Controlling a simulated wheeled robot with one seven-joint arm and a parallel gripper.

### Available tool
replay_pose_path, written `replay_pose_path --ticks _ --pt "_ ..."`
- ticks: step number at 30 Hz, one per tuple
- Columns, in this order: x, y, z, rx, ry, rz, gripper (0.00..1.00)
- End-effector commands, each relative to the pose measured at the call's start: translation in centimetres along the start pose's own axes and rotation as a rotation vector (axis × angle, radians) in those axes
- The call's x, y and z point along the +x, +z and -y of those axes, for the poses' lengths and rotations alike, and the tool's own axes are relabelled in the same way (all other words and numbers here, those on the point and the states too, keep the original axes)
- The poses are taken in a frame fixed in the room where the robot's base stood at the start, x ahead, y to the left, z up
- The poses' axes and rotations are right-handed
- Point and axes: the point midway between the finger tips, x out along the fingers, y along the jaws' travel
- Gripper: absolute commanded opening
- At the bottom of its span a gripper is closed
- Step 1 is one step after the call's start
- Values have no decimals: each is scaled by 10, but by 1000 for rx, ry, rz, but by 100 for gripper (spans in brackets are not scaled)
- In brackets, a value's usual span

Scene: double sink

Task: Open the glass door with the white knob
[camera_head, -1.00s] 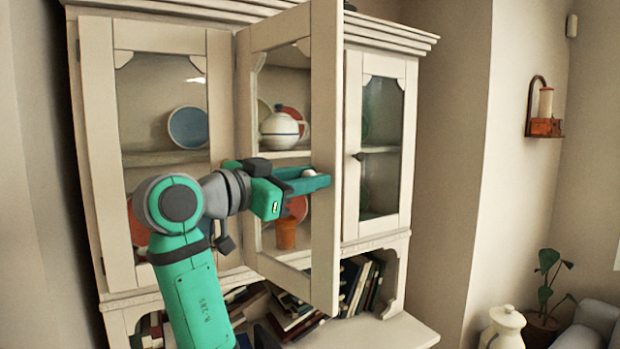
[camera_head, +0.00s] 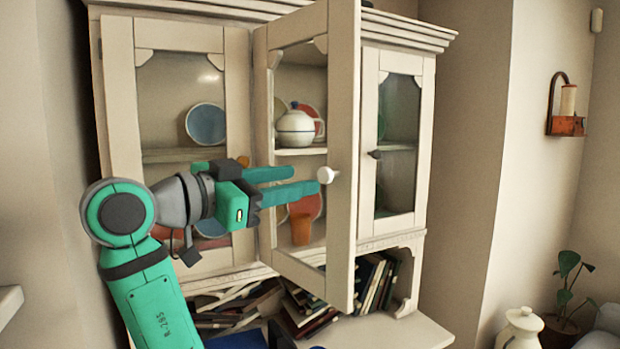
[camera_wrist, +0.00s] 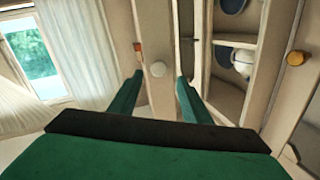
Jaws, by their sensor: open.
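The middle glass door (camera_head: 343,160) of the cream cabinet stands swung outward, leaving the shelves behind it exposed. Its white knob (camera_head: 326,175) is on the door's free edge. My gripper (camera_head: 304,182) is open, with its teal fingers just left of the knob and nothing held between them. In the wrist view the white knob (camera_wrist: 157,69) shows beyond the fingertips (camera_wrist: 157,85), between them and apart from them. The door's frame (camera_wrist: 159,40) rises above the knob there.
The left door (camera_head: 122,150) with an orange knob (camera_head: 243,161) and the right door (camera_head: 423,150) with a dark knob (camera_head: 375,154) are shut. A white teapot (camera_head: 296,128) and an orange cup (camera_head: 301,229) stand inside. Books (camera_head: 372,282) fill the lower shelf.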

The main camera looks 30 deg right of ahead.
Motion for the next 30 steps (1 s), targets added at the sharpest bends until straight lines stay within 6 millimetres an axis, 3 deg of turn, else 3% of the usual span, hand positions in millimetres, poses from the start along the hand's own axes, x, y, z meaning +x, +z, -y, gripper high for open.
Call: replay_pose_path --ticks 8,24,26,30 --pt "-26 0 1 -1 0 0 44" --pt "-29 2 2 -4 -3 0 44" --pt "-28 8 5 -15 -12 -1 44" --pt "-24 45 19 -80 -62 -7 44"
